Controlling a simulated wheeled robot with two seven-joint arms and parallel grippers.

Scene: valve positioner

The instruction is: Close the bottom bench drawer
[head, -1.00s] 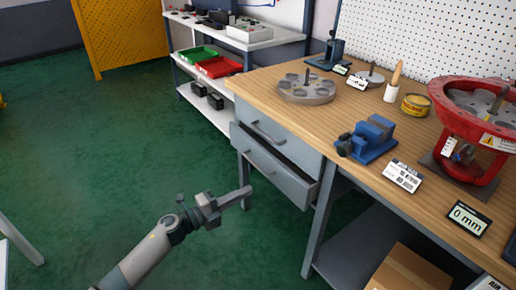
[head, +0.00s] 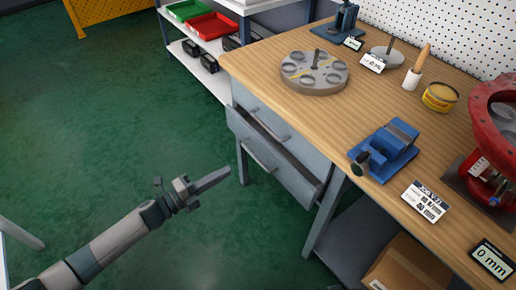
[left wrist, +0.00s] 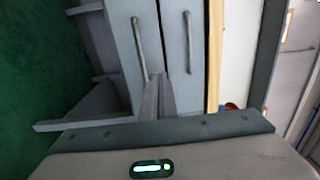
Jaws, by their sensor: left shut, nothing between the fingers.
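The bottom bench drawer (head: 272,163) is grey with a bar handle and stands partly pulled out under the wooden bench top. Its dark open top shows behind the front panel. The top drawer (head: 268,118), just above it, looks flush with the bench. My left gripper (head: 227,171) is shut and empty, in front of and to the left of the bottom drawer's front, apart from it in the head view. In the left wrist view, the shut fingers (left wrist: 158,88) point toward the drawer fronts, near the bottom drawer's handle (left wrist: 140,50). I cannot tell the exact gap there. My right gripper is out of view.
The bench top (head: 265,65) carries a round flange plate (head: 314,72), a blue vise (head: 385,150) and a red valve frame (head: 493,125). A cardboard box (head: 405,265) sits on the shelf below. The green floor left of the drawers is clear.

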